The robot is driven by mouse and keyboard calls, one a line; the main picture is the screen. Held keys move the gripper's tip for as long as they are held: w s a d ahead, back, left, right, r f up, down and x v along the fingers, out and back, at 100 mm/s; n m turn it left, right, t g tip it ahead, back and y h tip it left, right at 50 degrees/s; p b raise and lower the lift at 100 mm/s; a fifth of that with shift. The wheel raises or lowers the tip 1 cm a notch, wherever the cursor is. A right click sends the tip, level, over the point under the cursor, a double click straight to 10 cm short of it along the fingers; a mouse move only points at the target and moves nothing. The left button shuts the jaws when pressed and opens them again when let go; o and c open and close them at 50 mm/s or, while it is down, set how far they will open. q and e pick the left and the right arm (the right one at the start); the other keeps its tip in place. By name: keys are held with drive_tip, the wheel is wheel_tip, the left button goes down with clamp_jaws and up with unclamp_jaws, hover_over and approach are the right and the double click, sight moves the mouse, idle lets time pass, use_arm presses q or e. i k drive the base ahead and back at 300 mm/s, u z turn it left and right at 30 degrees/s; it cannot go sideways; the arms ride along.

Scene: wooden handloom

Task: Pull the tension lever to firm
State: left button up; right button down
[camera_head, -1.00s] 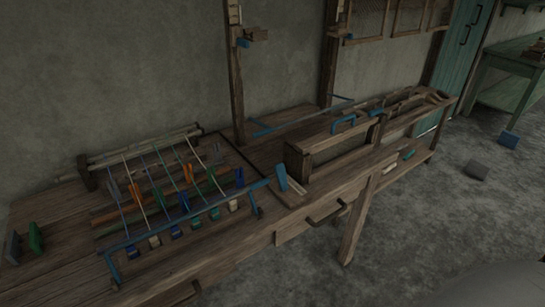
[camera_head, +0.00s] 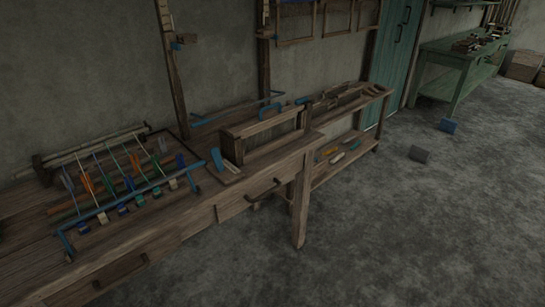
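The wooden loom bench (camera_head: 95,262) runs from the lower left toward the back wall. A frame of coloured threads with clips hanging from them lies on its left part, with a blue bar (camera_head: 125,199) along its front. A tilted blue piece (camera_head: 217,160) stands on the bench just right of this bar. A blue curved handle (camera_head: 270,109) sits on the wooden box frame farther right. I cannot tell which blue part is the tension lever, or its setting. Neither of my grippers is in view.
The bench has drawers with dark handles (camera_head: 263,193) and a leg (camera_head: 300,213) near its middle. A green table (camera_head: 462,70) stands at the back right. The floor at right is clear.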

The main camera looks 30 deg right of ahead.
sight(215, 152)
drive_tip(key=z, duration=0.3)
drive_tip(key=k, duration=0.65)
drive_tip(key=z, duration=0.7)
drive_tip(key=i, duration=1.65)
drive_tip(key=u, duration=0.85)
